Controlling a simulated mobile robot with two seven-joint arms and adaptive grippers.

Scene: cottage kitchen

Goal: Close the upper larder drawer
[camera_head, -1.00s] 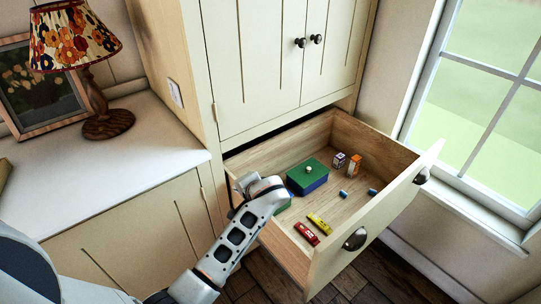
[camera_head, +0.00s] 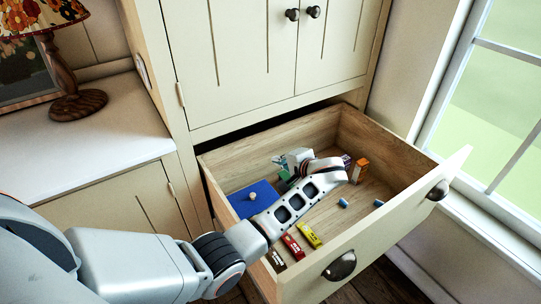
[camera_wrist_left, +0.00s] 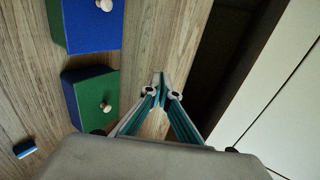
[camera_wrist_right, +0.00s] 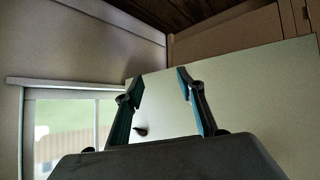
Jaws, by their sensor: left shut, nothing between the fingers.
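The upper larder drawer (camera_head: 395,245) stands well open below the closed cupboard doors. Its cream front has two dark cup handles, one of them the near handle (camera_head: 340,265). My left gripper (camera_head: 283,160) is inside the drawer's outline, near its back, with the forearm crossing over the drawer from the left. In the left wrist view its fingers (camera_wrist_left: 160,85) are together and empty, over the drawer's wood. My right gripper (camera_wrist_right: 160,80) shows only in the right wrist view, open and empty, before a pale panel (camera_wrist_right: 240,95). Whether that panel is the drawer front I cannot tell.
In the drawer lie a blue box (camera_head: 262,205) with a pale knob, a green box (camera_wrist_left: 92,98) mostly hidden by my arm, a red car (camera_head: 292,246), a yellow car (camera_head: 310,234), an orange block (camera_head: 360,170) and small blue pieces. A lamp (camera_head: 75,105) stands left; a window (camera_head: 490,110) is right.

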